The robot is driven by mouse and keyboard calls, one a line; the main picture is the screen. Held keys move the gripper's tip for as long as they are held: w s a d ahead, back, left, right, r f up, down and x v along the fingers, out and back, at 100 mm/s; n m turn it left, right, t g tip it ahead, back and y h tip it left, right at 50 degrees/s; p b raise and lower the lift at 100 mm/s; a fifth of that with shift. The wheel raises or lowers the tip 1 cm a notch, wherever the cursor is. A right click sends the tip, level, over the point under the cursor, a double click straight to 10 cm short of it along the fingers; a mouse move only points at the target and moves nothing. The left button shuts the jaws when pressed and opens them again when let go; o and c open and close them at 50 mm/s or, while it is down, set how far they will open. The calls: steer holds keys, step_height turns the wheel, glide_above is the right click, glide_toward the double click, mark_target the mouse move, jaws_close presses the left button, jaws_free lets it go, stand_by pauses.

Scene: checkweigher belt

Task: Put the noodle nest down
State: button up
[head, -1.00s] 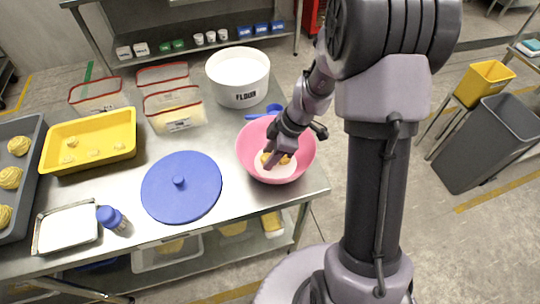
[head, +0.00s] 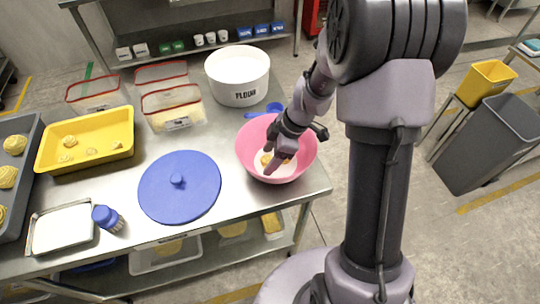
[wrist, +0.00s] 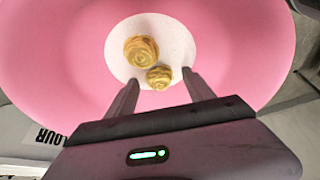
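Two yellow noodle nests lie in the pink bowl (head: 245,150), on a white round patch at its bottom. In the wrist view, the larger nest (wrist: 141,49) is farther up the picture and the smaller nest (wrist: 159,77) is just below it. My gripper (wrist: 160,77) is open over the bowl, with a finger on each side of the smaller nest and visible gaps between. It also shows in the head view (head: 276,166), reaching down into the bowl and partly hiding the nests. How high the fingertips are above the bottom I cannot tell.
A white flour tub (head: 238,92) stands behind the bowl, with a blue scoop (head: 264,110) between. A blue lid (head: 180,199) lies to the left. A yellow tray (head: 76,163) and a dark tray (head: 28,126) hold more nests. A small metal tray (head: 62,229) is front left.

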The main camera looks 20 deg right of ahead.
steer(key=p+v, duration=0.6)
steer(key=v, duration=0.7)
steer(key=s+a+r+m+t+h, duration=0.1)
steer(key=s+a+r+m, duration=0.3)
steer(key=s+r+m, duration=0.4)
steer(key=s+a+r+m+t+h, duration=0.1)
steer(key=s+a+r+m+t, duration=0.2)
steer(key=s+a+r+m, duration=0.2)
steer(key=s+r+m, duration=0.3)
steer(key=s+m, duration=0.1)
steer(key=m, duration=0.2)
steer(key=shift+a+r, duration=0.2)
steer(key=shift+r, duration=0.05)
steer(key=shift+s, duration=0.15)
steer(key=shift+f+b, duration=0.8)
